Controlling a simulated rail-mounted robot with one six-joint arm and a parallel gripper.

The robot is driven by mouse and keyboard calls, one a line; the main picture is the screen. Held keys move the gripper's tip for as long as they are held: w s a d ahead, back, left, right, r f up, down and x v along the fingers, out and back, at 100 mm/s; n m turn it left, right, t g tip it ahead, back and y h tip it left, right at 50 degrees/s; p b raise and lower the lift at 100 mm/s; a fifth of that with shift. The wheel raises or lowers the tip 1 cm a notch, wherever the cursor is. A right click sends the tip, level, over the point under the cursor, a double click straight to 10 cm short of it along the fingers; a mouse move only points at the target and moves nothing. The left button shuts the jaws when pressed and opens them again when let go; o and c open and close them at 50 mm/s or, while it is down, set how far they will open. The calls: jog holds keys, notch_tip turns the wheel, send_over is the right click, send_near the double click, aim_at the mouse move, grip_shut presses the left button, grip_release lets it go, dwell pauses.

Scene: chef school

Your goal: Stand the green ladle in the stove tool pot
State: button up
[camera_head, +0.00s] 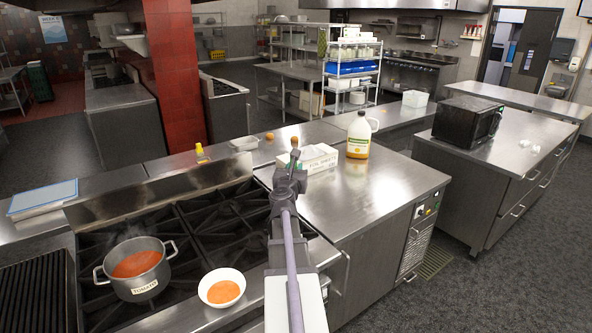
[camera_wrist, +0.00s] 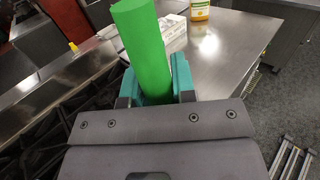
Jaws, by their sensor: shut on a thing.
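My gripper (camera_head: 292,168) is at the end of my raised arm, in front of the counter right of the stove in the head view. In the wrist view my gripper (camera_wrist: 157,85) has its teal fingers shut on a thick green handle, the green ladle (camera_wrist: 143,45). In the head view the ladle is mostly hidden or too small to make out. I cannot make out a stove tool pot in either view.
A steel soup pot (camera_head: 137,269) labelled TOMATO and a white bowl (camera_head: 222,288) of orange soup sit at the stove. A white box (camera_head: 320,158) and a yellow jug (camera_head: 358,137) stand on the right counter (camera_head: 385,185), whose front is clear. A microwave (camera_head: 467,119) is farther right.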

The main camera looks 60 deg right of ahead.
notch_tip(320, 180, down, 16)
jog(key=b, duration=1.5)
jog(key=shift+d, duration=0.25)
jog(key=shift+s, duration=0.1)
jog(key=o, duration=1)
jog(key=shift+r, duration=0.1)
